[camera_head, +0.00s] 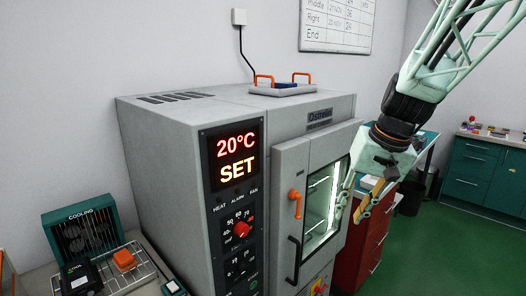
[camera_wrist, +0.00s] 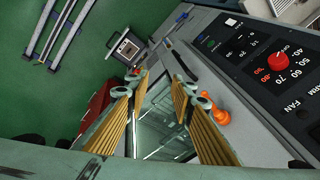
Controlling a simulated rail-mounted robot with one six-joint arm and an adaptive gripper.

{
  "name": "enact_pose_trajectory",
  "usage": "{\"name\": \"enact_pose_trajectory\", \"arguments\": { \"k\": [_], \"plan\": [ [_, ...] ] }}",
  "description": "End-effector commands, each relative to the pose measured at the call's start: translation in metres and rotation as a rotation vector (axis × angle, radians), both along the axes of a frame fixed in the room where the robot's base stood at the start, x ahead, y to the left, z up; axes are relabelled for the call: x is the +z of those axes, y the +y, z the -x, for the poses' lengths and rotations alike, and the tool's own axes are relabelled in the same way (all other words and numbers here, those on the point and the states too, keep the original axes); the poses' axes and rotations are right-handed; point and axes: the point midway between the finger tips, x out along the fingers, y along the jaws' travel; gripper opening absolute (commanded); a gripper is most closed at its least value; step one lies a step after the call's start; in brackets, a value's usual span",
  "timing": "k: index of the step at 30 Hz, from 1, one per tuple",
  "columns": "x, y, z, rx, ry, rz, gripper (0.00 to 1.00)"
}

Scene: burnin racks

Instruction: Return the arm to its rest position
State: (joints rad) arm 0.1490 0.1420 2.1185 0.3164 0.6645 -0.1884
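My gripper (camera_head: 352,208) hangs from my pale green arm at the right of the head view, in front of the grey oven's door window. In the wrist view its two fingers with ribbed tan pads stand wide apart, and my gripper (camera_wrist: 155,95) has nothing between them. The oven (camera_head: 180,150) shows 20°C and SET on its display. Its door (camera_head: 291,165) looks shut, with a lit window (camera_head: 319,205) and an orange handle (camera_head: 295,203). I cannot tell the exact gap between my fingers and the door.
A tray with orange handles (camera_head: 283,88) lies on top of the oven. A cooling unit (camera_head: 85,235) and a rack with an orange block (camera_head: 124,260) stand at lower left. A red drawer cabinet (camera_head: 370,240) is behind my gripper. Green floor (camera_head: 440,245) is open at right.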

Motion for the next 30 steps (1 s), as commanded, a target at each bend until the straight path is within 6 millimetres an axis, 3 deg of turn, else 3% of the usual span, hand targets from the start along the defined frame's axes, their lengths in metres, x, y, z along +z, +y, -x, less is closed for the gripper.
{"name": "enact_pose_trajectory", "arguments": {
  "k": [15, 30],
  "plan": [
    [0.050, 0.021, 0.088, 0.052, -0.022, 0.043, 0.23],
    [0.079, 0.032, 0.175, 0.093, -0.042, 0.090, 0.23]
  ]
}}
